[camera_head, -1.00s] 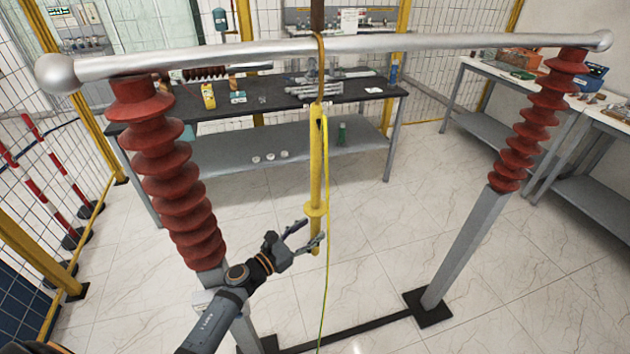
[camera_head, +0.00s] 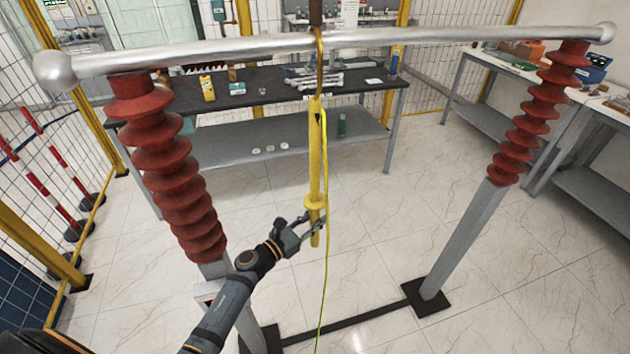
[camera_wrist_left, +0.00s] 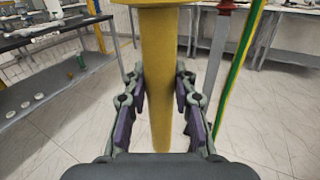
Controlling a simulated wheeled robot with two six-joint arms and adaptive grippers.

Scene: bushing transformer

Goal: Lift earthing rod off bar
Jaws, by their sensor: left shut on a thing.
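The yellow earthing rod (camera_head: 315,165) hangs upright from the silver bar (camera_head: 220,52) by a hook (camera_head: 319,62) over the bar's middle. A round yellow collar (camera_head: 314,203) is near its lower end. My left gripper (camera_head: 314,222) is shut on the rod just below the collar. In the left wrist view the rod (camera_wrist_left: 159,80) stands between the two fingers (camera_wrist_left: 160,110), with the collar (camera_wrist_left: 158,3) at the top edge. A green-yellow cable (camera_head: 325,250) runs down beside the rod. My right gripper is not in view.
Red ribbed insulators (camera_head: 170,165) on grey posts hold up the bar at both ends; the right one (camera_head: 530,120) is farther off. A dark-topped bench (camera_head: 260,95) with tools stands behind. Another table (camera_head: 490,70) is at right. The floor between the posts is mostly clear.

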